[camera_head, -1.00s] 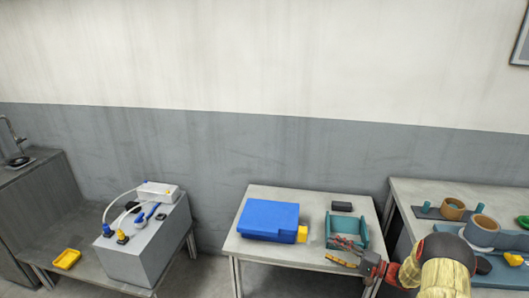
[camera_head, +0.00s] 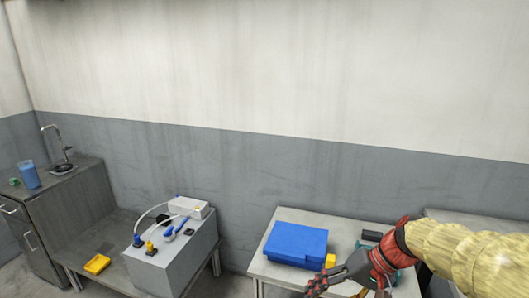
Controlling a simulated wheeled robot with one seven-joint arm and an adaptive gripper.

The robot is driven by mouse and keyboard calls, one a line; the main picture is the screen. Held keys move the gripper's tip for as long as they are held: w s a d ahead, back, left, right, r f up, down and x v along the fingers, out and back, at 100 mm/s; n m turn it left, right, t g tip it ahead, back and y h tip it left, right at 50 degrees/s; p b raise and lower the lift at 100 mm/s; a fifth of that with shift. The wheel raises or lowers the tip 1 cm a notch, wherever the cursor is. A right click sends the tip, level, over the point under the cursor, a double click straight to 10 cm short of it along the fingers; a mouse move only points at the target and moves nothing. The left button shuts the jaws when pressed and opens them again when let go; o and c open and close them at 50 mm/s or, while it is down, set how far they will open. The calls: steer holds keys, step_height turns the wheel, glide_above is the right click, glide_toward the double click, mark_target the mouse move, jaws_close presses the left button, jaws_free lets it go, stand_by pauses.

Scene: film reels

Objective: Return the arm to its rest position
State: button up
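My arm, with a cream-coloured sleeve and red joints, reaches in from the right edge. My gripper (camera_head: 346,288) is at the bottom, over the front right of the middle table (camera_head: 262,268). Its dark fingers look spread apart, and I see nothing held between them. The fingertips are close to the bottom edge of the picture.
A blue box (camera_head: 296,243) with a yellow block (camera_head: 330,261) sits on the middle table. My arm partly hides a teal tray (camera_head: 405,279) and the right table (camera_head: 440,214). At left are a grey machine (camera_head: 176,262), a yellow tray (camera_head: 97,264) and a sink cabinet (camera_head: 75,205).

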steer(key=s+d+r+t+h, duration=0.2)
steer(key=s+r+h, duration=0.1)
steer(key=s, duration=0.5)
steer(key=s+d+r+n+t+h, duration=0.1)
steer(key=s+r+t+h, duration=0.1)
steer(key=s, duration=0.6)
steer(key=shift+s+d+r+n+h+p, duration=0.15)
steer(key=shift+d+r+n+h+p, duration=0.25)
steer(key=shift+h, duration=0.5)
